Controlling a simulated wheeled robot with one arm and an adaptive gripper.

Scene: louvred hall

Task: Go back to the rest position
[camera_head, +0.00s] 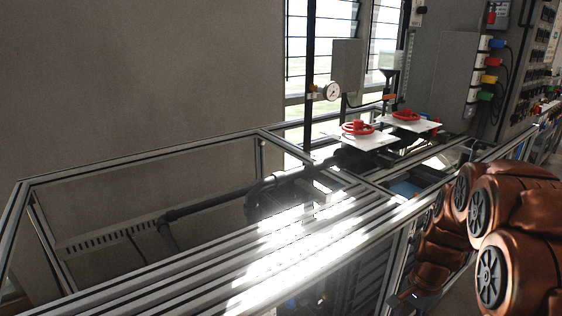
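My copper-coloured arm is folded at the right edge of the head view, with its large round joints close to the camera. Its lower part runs down beside the bench frame towards the bottom edge. I cannot make out any gripper fingers, so I cannot see whether the gripper is open or holds anything.
A metal-framed bench (150,273) with dark pipes fills the middle. Two red valve wheels (357,128) (406,115) sit on white plates. A pressure gauge (331,91) is behind them. A wall panel with coloured connectors (487,79) is at upper right. My arm appears close to the bench's right side.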

